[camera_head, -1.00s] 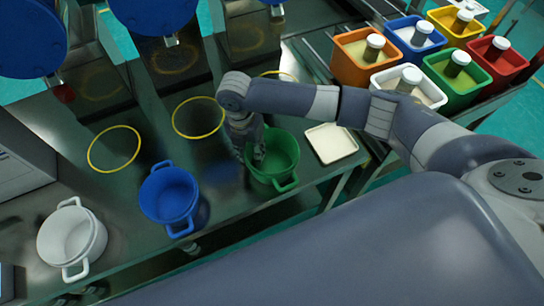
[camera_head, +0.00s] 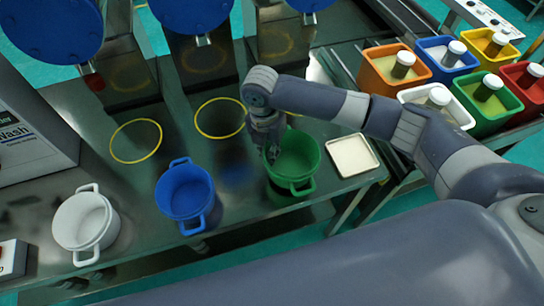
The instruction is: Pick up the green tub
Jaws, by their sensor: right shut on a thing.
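The fingers partly hide that side of the tub, and the far handle is hidden. My left gripper is not in view.
A blue tub (camera_head: 184,192) and a white tub (camera_head: 84,221) stand to the left on the table. A white tray (camera_head: 354,156) lies just right of the green tub. Yellow rings (camera_head: 136,141) mark the table behind. Several coloured bins (camera_head: 394,68) stand at upper right.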

